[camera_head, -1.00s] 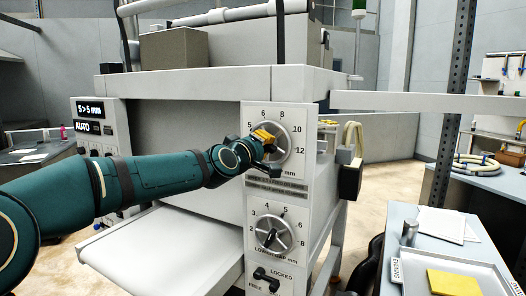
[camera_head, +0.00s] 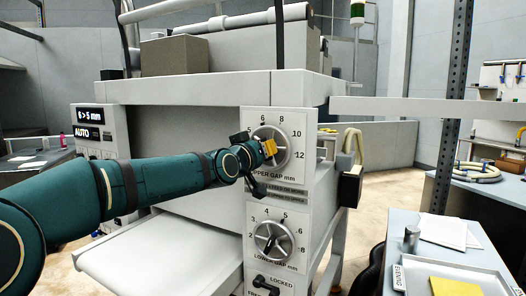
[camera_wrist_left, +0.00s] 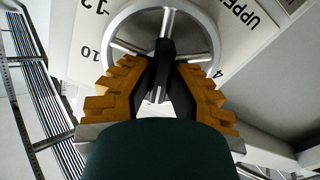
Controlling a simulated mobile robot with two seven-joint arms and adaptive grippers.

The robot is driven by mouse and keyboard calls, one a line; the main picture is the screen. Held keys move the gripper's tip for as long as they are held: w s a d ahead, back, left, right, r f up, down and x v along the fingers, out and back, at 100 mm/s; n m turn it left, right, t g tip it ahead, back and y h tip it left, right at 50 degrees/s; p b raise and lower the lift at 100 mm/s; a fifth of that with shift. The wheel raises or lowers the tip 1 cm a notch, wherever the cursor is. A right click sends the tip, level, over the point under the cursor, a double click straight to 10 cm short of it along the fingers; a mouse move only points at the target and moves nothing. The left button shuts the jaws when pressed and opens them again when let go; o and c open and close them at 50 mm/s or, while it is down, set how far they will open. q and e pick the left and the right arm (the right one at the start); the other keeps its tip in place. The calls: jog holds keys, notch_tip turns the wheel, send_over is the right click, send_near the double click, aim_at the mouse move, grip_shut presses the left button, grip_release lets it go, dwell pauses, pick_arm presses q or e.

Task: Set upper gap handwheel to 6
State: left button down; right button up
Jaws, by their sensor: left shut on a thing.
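The upper gap handwheel (camera_head: 284,139) is a silver spoked wheel on a white panel with a numbered dial on the machine's front. My left gripper (camera_head: 268,148) is at its face, with orange finger pads on the wheel's centre. In the left wrist view, the pads (camera_wrist_left: 156,92) close from both sides around the black bar (camera_wrist_left: 164,60) across the handwheel (camera_wrist_left: 208,42). The gripper hides part of the wheel, so its pointer cannot be read in the head view. The display (camera_head: 90,115) reads "6 > 5 mm". My right gripper is not in view.
A white conveyor bed (camera_head: 150,262) sticks out below my left arm. A side table with a tray (camera_head: 455,272) stands at the right.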

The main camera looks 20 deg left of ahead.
pick_arm(q)
jog(key=shift+r, duration=0.25)
dwell(0.3)
jog(key=c, duration=1)
grip_release()
jog(key=shift+o, duration=0.3)
jog(key=shift+f, duration=0.15)
jog(key=s+a, duration=0.2)
jog(key=s, duration=0.9)
jog(key=shift+s+a, duration=0.15)
jog(key=shift+s, duration=0.2)
